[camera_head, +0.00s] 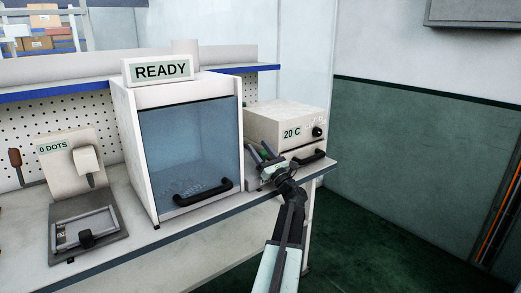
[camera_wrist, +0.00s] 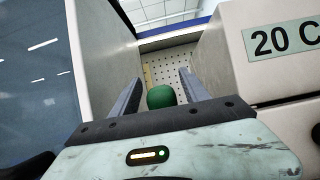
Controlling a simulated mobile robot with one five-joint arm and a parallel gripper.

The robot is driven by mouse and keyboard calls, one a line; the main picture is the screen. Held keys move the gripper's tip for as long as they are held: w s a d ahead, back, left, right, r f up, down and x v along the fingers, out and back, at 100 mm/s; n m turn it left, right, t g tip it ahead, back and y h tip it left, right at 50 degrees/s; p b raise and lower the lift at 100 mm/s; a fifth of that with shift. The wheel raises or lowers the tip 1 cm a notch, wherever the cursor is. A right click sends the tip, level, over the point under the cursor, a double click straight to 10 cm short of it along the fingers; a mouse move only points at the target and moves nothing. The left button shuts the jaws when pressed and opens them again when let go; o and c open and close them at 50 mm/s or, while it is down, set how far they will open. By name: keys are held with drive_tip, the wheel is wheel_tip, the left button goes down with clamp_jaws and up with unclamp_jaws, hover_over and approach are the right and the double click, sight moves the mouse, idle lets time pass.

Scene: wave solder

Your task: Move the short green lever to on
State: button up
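The lever's round green knob (camera_wrist: 161,96) shows in the wrist view, in the gap between the white cabinet and the oven box. It also shows as a small green spot in the head view (camera_head: 264,154). My gripper (camera_wrist: 157,84) is open, with one finger on each side of the knob in the picture and a visible space at both sides. In the head view my gripper (camera_head: 261,148) is at the bench front, between the cabinet and the oven. The lever's shaft and base are hidden, and I cannot read its position.
The white cabinet (camera_head: 120,115) with a glass door and a READY sign (camera_head: 161,70) stands left of my gripper. The oven (camera_head: 277,122), marked 20 C, stands right, with a black handle (camera_head: 308,158). A 0 DOTS device (camera_head: 65,165) is far left. Open floor lies right.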

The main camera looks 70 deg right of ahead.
sight(266, 157)
drive_tip(key=shift+s, duration=0.1)
drive_tip(key=shift+s+a+f, duration=0.1)
drive_tip(key=shift+s+f, duration=0.05)
drive_tip(key=shift+f, duration=0.05)
drive_tip(key=b+v, duration=0.4)
drive_tip(key=v, duration=0.3)
drive_tip(key=shift+f, duration=0.1)
drive_tip(key=shift+s+a, duration=0.1)
